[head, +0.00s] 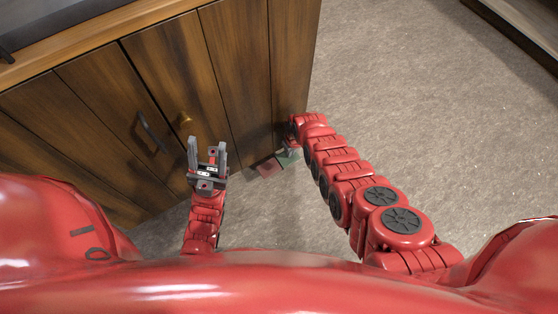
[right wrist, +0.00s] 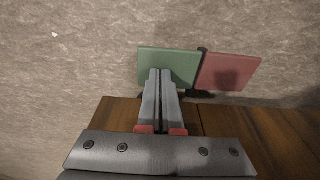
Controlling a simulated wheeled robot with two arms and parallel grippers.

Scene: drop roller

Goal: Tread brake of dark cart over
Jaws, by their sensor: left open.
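The dark cart (head: 245,70) is a wooden cabinet on the left of the head view; its lower wood also shows in the right wrist view (right wrist: 240,125). At its foot is a two-plate brake pedal, with a red plate (head: 268,167) and a green plate (head: 289,158). In the right wrist view, the green plate (right wrist: 180,66) and red plate (right wrist: 228,72) flank a dark pivot. My right gripper (right wrist: 160,74) is shut and empty, its tips over the green plate; I cannot tell whether they touch. My left gripper (head: 207,145) is open and empty before the cabinet front.
The cart front has a dark handle (head: 150,132) and a brass knob (head: 185,119) close to my left gripper. Bare floor (head: 410,90) lies to the right. Another piece of furniture (head: 525,25) stands at the top right.

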